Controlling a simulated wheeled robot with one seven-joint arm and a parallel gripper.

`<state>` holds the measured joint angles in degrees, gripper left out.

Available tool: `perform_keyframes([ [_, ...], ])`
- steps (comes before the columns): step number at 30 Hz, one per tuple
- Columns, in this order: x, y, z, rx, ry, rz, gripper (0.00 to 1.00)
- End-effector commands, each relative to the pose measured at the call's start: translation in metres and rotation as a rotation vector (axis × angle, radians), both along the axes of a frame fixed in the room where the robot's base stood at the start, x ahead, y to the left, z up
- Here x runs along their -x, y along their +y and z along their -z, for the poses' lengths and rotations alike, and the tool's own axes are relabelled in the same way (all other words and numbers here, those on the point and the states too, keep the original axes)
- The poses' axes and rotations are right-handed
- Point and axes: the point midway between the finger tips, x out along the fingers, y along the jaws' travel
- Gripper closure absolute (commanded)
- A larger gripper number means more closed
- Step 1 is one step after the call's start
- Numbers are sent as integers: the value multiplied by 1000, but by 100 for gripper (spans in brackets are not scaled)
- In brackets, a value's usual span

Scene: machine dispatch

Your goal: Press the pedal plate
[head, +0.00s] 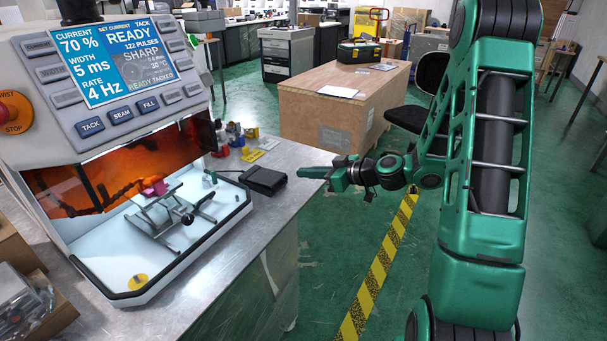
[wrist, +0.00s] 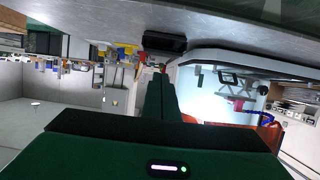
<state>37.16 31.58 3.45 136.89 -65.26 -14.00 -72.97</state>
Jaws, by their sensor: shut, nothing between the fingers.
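The pedal (head: 264,179) is a small black block on the metal table, just right of the machine's open white chamber. It also shows in the wrist view (wrist: 164,41), upside down near the top, beyond my fingertips. My gripper (head: 302,172) is green and shut, with nothing between its fingers. It points left toward the pedal and appears a little to its right; I see no contact. In the wrist view my gripper (wrist: 161,78) shows as two green fingers held together. The pedal's plate cannot be told apart from its housing.
The machine (head: 100,75) has a lit screen, buttons and a red stop knob (head: 13,112). A metal jig (head: 175,212) stands in its chamber. Small coloured items (head: 236,135) sit behind the pedal. A wooden crate (head: 330,112) stands beyond; the green floor right of the table is open.

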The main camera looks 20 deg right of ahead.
Motion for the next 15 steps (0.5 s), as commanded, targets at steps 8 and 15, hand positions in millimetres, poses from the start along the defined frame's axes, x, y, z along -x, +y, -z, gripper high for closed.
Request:
perform_keyframes([
  [8,0,0,0,0,0,1,100],
  [15,-3,3,-5,3,1,-2,100],
])
